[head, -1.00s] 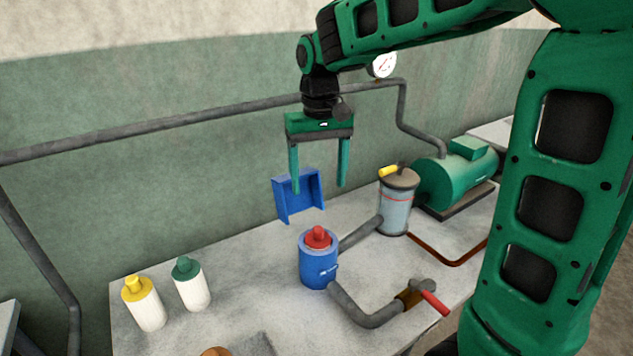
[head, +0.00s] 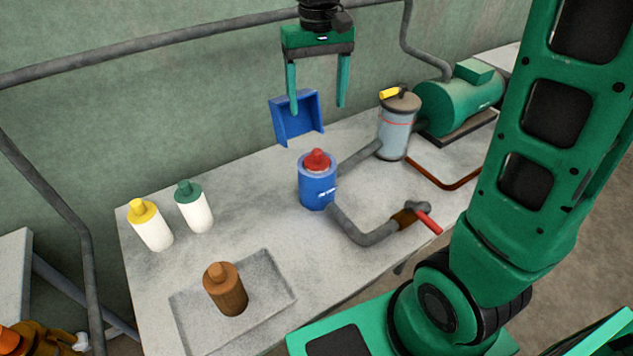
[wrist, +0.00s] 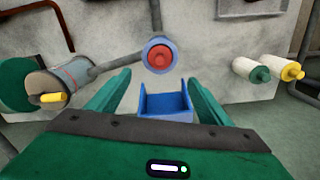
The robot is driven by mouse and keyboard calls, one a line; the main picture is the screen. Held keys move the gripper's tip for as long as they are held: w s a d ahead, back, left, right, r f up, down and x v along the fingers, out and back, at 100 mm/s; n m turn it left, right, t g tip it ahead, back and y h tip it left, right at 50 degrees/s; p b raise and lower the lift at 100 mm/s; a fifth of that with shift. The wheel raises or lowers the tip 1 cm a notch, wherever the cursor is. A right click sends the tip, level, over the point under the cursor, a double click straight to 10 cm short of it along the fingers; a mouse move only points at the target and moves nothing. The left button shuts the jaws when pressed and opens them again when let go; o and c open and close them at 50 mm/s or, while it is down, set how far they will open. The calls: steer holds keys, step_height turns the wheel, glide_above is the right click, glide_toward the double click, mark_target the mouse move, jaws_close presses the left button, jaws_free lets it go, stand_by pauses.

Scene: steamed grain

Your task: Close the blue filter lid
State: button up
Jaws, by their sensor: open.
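A blue cylindrical filter housing (head: 317,190) stands upright on the bench, with a red cap (head: 317,160) in its open top. A blue piece with raised side walls (head: 297,120) shows behind it, near the wall; I cannot tell how it is attached or whether it is the lid. My gripper (head: 317,106) is open and empty, pointing down above and behind the filter. Its left finger overlaps the blue piece in the head view. In the wrist view the blue piece (wrist: 166,112) shows between my fingers, and the filter (wrist: 159,55) lies beyond the fingertips. I see no contact.
A clear canister (head: 396,135) with a yellow handle and a green tank (head: 460,100) stand to the right. A pipe with a red-handled valve (head: 428,222) runs in front. White bottles with yellow (head: 152,232) and green (head: 197,212) caps stand left. A brown bottle (head: 226,290) is in a shallow tray.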

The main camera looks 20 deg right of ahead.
steer(key=c, duration=0.5)
steer(key=shift+n, duration=0.3)
steer(key=w, duration=0.2)
steer(key=w+r, duration=0.1)
steer(key=w, duration=0.1)
steer(key=w+a, duration=0.1)
steer(key=w, duration=0.1)
steer(key=shift+r, duration=0.15)
jaws_close()
steer(key=w+a+n+g, duration=0.15)
steer(key=w+a, duration=0.25)
steer(key=w, duration=1.3)
steer(key=s+f, duration=0.4)
steer(key=f, duration=0.4)
steer(key=shift+s+d+f+n, duration=0.2)
steer(key=shift+s+f+n, duration=0.05)
steer(key=shift+s+n, duration=0.1)
